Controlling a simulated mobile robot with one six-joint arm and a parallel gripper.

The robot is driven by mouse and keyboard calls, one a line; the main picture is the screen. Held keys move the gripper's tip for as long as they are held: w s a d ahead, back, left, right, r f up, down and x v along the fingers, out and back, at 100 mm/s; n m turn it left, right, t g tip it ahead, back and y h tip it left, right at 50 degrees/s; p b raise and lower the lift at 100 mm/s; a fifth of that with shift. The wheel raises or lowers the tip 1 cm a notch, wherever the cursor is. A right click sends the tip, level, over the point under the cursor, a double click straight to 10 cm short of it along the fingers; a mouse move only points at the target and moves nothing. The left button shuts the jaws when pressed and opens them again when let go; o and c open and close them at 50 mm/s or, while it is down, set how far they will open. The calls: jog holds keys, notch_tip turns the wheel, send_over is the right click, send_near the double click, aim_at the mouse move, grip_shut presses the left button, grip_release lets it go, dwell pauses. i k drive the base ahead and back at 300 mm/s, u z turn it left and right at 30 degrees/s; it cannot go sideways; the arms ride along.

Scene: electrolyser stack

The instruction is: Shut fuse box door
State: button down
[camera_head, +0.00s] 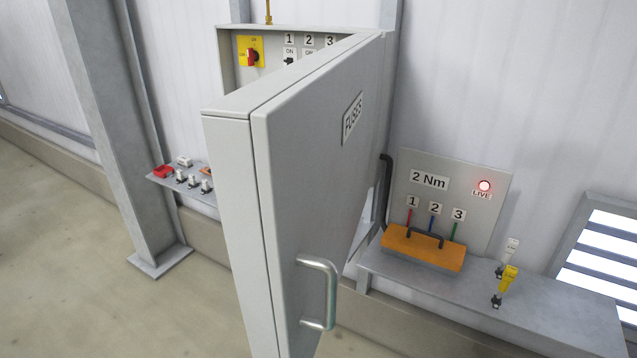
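The fuse box door (305,170) is a large grey panel that stands wide open, swung out from the wall towards the camera. It carries a "FUSES" label (353,117) and a silver bar handle (331,292) near its lower free edge. The hinge side is at the right edge of the fuse box (226,60). Inside the box a red and yellow rotary switch (251,52) and a switch under number 1 (289,58) show. The door hides most of the box interior. My gripper is not in view.
Right of the door, a grey shelf (545,310) holds an orange block (424,248) with coloured leads, and yellow (508,280) and white (511,248) tagged items. A steel column (115,130) stands left. Floor at lower left is clear.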

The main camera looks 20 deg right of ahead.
aim_at(289, 150)
jog(key=z, duration=0.3)
jog(key=k, duration=0.65)
jog(key=z, duration=1)
jog(key=k, duration=0.8)
jog(key=z, duration=0.2)
jog(key=i, duration=0.85)
jog(key=u, duration=1.15)
jog(key=i, duration=1.2)
jog(key=u, duration=0.35)
